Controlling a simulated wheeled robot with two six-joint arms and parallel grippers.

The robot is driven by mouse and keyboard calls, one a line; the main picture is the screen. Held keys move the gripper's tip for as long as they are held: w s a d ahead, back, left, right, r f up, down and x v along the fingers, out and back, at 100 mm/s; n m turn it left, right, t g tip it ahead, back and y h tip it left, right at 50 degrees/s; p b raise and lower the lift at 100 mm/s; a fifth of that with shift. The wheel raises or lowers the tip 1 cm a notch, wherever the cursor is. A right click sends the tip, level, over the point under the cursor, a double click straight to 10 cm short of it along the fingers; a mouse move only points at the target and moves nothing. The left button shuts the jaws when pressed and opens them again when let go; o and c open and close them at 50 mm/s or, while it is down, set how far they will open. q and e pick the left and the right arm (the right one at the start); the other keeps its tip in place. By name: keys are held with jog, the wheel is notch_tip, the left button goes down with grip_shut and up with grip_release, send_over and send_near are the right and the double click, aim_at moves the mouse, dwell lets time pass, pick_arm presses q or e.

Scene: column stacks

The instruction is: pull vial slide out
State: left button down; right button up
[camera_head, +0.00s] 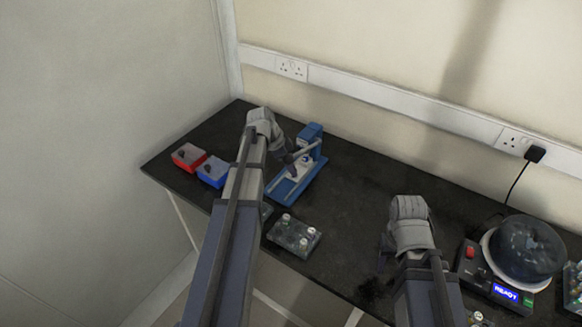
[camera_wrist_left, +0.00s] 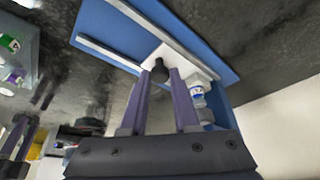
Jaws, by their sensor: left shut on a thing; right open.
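The blue vial device (camera_head: 309,133) stands on the black bench, with its flat blue base and pale rails reaching toward the front; the base also shows in the left wrist view (camera_wrist_left: 205,40). A white slide (camera_wrist_left: 152,52) with a dark knob (camera_wrist_left: 159,71) sits between the rails. A vial with a white and blue label (camera_wrist_left: 197,94) stands behind the fingers. My left gripper (camera_wrist_left: 160,82) is shut on the knob; in the head view its arm partly hides the slide. My right gripper (camera_head: 384,258) is open above the bench, apart from the device.
A red box (camera_head: 188,156) and a blue box (camera_head: 213,171) sit at the left. A clear rack with several vials (camera_head: 294,236) is in front of the device. A round-domed machine reading READY (camera_head: 525,252) stands at the right.

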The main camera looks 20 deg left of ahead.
dwell(0.8)
pick_arm(q)
jog(key=s, duration=0.6)
jog(key=s+a, duration=0.1)
jog(key=s, duration=0.2)
jog(key=shift+a, duration=0.1)
jog(key=shift+w, duration=0.1)
jog(key=c, duration=0.7)
grip_release()
jog(key=shift+o, duration=0.2)
pick_arm(e)
jog(key=shift+r, duration=0.1)
